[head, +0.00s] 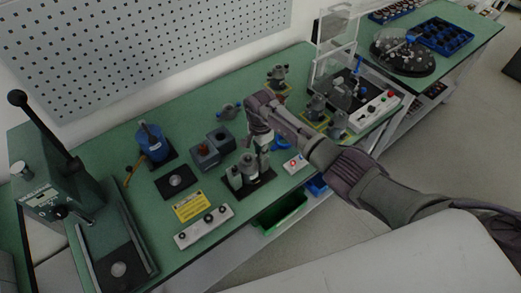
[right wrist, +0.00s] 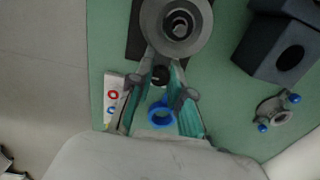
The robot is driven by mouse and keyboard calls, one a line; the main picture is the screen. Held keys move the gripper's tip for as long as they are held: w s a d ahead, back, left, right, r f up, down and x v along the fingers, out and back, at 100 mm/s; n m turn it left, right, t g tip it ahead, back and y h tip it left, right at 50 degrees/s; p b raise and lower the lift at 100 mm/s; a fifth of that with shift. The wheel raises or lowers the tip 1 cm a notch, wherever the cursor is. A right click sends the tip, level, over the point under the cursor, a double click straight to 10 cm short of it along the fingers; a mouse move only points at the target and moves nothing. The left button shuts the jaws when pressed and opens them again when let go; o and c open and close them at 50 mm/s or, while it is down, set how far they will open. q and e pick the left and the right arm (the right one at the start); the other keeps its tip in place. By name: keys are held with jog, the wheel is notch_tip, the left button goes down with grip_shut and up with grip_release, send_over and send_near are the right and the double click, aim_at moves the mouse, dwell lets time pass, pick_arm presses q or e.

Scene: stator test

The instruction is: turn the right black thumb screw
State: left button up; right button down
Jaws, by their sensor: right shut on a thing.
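In the head view, my right gripper (head: 263,150) points down at the grey metal fixture (head: 247,177) on a black base plate near the table's front edge. In the right wrist view, the fixture's round grey top (right wrist: 178,24) is at the top. There my right gripper's fingers (right wrist: 161,73) close in on a small black thumb screw (right wrist: 160,75) beside this round part. The gripper is shut on the screw. In the head view the screw is hidden by the gripper. My left gripper is in neither view.
A blue ring (right wrist: 160,114) lies on the green table below the fingers. A white button box (head: 294,164) stands close to the right of the fixture. Dark blocks (head: 207,154) stand to its left. Another button panel (head: 204,227) lies at the front left.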

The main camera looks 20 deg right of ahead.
jog(key=shift+w+f+b, duration=0.1)
jog(key=shift+f+b, duration=0.05)
jog(key=shift+b, duration=0.4)
jog(key=m+b, duration=0.3)
jog(key=b, duration=0.3)
jog(key=shift+d+f+b, duration=0.1)
jog(key=shift+b, duration=0.25)
jog(key=shift+m+b, duration=0.5)
jog(key=shift+m, duration=0.4)
jog(key=shift+r+m+b, duration=0.15)
jog(key=shift+m+b, duration=0.4)
jog(key=shift+m, duration=0.55)
jog(key=shift+r+m+b, duration=0.1)
jog(key=shift+m+b, duration=0.4)
jog(key=shift+m, duration=0.6)
jog(key=c, duration=1.1)
grip_release()
jog(key=shift+o, duration=0.2)
